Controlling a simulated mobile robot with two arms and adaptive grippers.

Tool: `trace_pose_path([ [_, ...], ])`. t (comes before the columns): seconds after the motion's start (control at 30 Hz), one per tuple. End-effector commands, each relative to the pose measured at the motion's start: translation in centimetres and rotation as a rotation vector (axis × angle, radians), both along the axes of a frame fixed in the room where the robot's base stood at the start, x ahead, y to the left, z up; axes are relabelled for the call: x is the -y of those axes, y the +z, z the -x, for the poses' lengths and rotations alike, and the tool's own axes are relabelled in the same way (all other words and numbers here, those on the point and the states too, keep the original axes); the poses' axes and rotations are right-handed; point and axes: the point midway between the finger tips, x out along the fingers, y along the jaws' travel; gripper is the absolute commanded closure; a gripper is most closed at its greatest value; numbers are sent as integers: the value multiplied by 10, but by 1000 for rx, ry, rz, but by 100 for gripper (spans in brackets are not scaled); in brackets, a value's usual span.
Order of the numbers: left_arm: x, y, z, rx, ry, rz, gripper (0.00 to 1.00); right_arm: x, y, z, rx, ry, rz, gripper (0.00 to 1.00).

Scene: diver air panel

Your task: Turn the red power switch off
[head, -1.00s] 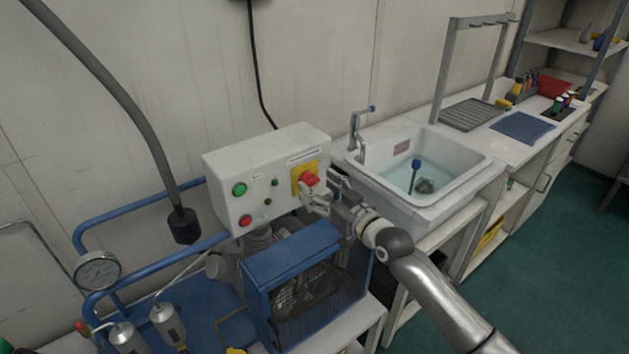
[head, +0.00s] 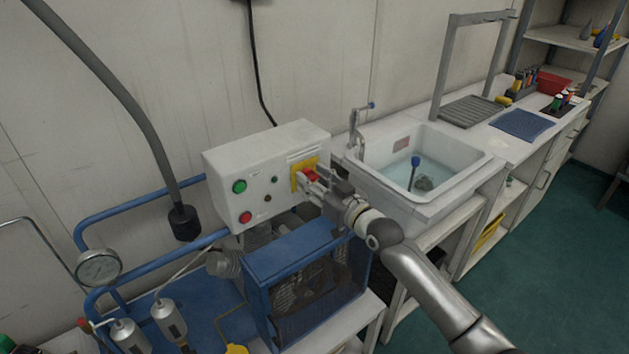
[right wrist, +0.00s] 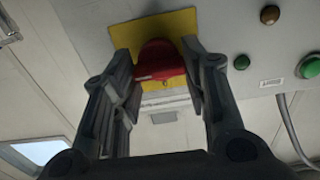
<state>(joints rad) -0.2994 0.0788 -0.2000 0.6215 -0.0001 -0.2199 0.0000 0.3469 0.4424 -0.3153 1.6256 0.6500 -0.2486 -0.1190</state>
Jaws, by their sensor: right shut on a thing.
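The red power switch (head: 309,175) sits on a yellow plate (head: 296,181) at the right of the white control box (head: 225,170). In the right wrist view the red switch (right wrist: 160,62) lies between the two fingers of my right gripper (right wrist: 163,75), in front of the yellow plate (right wrist: 125,36). My right gripper (head: 318,180) is shut on the red switch, reaching it from the right. It hides part of the switch in the head view. The handle's exact angle is hard to tell. My left gripper does not show.
The box also carries a green button (head: 239,186) and a red button (head: 246,217). A blue compressor guard (head: 300,250) stands just below the gripper. A sink (head: 440,205) with water is to the right. A gauge (head: 98,267) and blue pipes are at the left.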

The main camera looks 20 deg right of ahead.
Motion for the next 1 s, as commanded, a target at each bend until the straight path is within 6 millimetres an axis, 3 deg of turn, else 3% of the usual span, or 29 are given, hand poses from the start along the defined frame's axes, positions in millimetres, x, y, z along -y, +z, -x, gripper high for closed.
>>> trace_pose_path([
  [0.37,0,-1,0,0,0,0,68,0,-1,0,38,1,108,83],
  [1.0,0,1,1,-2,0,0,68,-3,-2,1,234,2,650,83],
])
